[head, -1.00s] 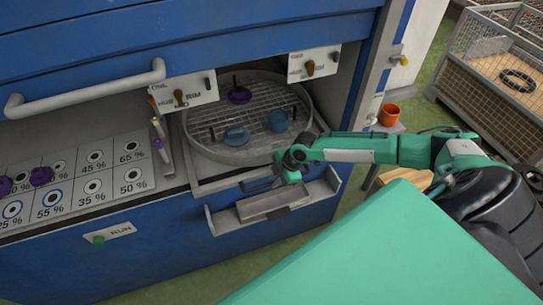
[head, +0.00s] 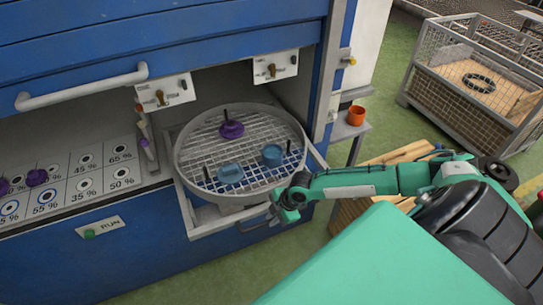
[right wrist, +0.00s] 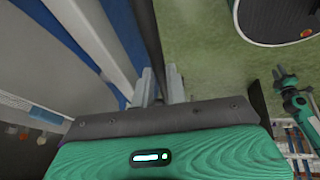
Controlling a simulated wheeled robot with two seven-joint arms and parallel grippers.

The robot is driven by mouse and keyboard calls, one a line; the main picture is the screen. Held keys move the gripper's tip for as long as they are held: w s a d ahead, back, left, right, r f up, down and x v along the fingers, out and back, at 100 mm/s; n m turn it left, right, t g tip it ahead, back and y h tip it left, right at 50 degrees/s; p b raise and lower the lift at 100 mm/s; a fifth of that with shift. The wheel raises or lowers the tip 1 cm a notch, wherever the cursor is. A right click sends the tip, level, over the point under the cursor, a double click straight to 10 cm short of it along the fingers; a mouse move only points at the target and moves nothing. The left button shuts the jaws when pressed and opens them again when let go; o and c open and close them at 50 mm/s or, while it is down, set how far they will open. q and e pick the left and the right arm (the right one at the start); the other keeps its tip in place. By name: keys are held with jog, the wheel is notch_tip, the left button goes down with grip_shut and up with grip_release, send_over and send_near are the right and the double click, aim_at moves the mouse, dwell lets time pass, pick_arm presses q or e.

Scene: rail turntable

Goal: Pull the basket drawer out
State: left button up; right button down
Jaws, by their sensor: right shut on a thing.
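The basket drawer (head: 210,231) is partly out of the blue machine, its round wire basket (head: 185,178) standing past the front edge. In the basket are a purple knobbed piece (head: 231,130), two blue pieces (head: 230,173) and (head: 272,155), and dark upright pins. My right gripper (head: 280,211) is at the drawer's front, shut on its dark handle (head: 252,226). In the right wrist view the fingers (right wrist: 160,86) close around the dark handle bar (right wrist: 148,35). What seems to be my left gripper (right wrist: 284,76) shows small at the right there; its jaws are unclear.
A panel of percentage-marked holes (head: 80,180) lies left of the drawer. An orange cup (head: 356,115) stands on a small side shelf. A wooden crate (head: 415,152) and a mesh cage (head: 440,100) stand to the right.

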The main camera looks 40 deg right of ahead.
pick_arm(q)
jog(key=shift+s+r, duration=0.1)
jog(key=shift+r, duration=0.05)
pick_arm(e)
jog(key=shift+s+a, duration=0.15)
jog(key=shift+s, duration=0.3)
pick_arm(q)
jog(key=shift+s, duration=0.15)
jog(key=shift+s, duration=0.15)
pick_arm(e)
jog(key=c, duration=1.4)
grip_release()
jog(key=shift+r, duration=0.15)
